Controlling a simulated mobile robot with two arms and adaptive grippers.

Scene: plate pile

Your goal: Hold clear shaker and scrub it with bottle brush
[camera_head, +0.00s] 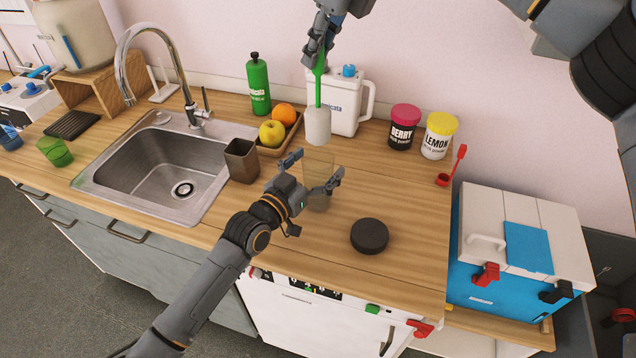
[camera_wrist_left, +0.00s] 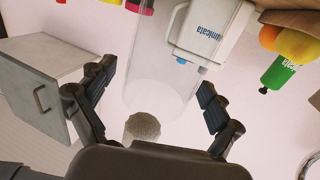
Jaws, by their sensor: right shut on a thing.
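The clear shaker (camera_head: 318,165) stands upright on the wooden counter and shows large in the left wrist view (camera_wrist_left: 160,75). My left gripper (camera_head: 312,171) has its fingers spread on either side of it. In the left wrist view (camera_wrist_left: 155,100) gaps show between the fingers and the shaker walls. My right gripper (camera_head: 319,60) is shut on the green handle of the bottle brush (camera_head: 318,126), its pale head hanging down. The brush head also shows near the shaker's mouth in the left wrist view (camera_wrist_left: 142,126). It appears above the shaker, not clearly inside.
A white jug (camera_head: 347,112) stands just behind the brush. A fruit tray (camera_head: 275,151), brown cup (camera_head: 241,161) and sink (camera_head: 160,165) are on the left. A black disc (camera_head: 369,236) lies in front on open counter.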

